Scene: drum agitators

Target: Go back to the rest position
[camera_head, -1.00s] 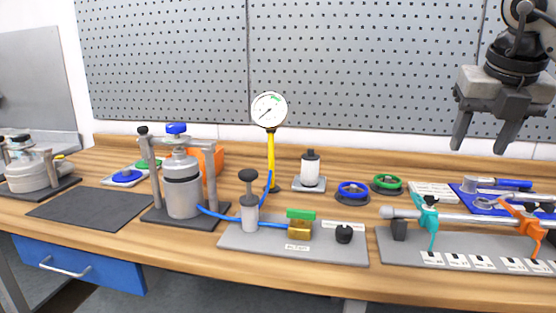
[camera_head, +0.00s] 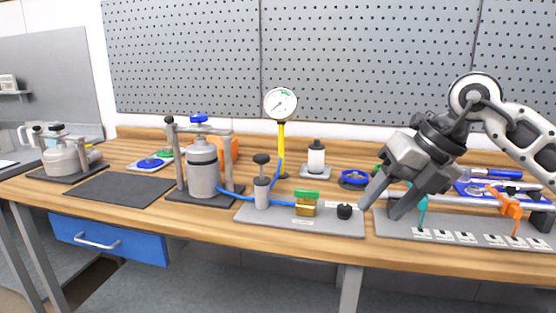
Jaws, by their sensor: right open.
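My right gripper (camera_head: 382,208) comes in from the right, tilted down and to the left. Its two dark fingers are apart with nothing between them. In the picture the fingertips lie just right of the small black knob (camera_head: 344,211) on the grey plate (camera_head: 270,215); I cannot tell if they touch anything. My left gripper is not in view.
The wooden bench (camera_head: 300,250) holds a metal vessel in a clamp frame (camera_head: 203,170), a gauge on a yellow post (camera_head: 281,105), a white cylinder (camera_head: 316,157), a blue ring (camera_head: 354,178) and an orange clamp (camera_head: 509,203). A dark mat (camera_head: 118,188) lies bare at left.

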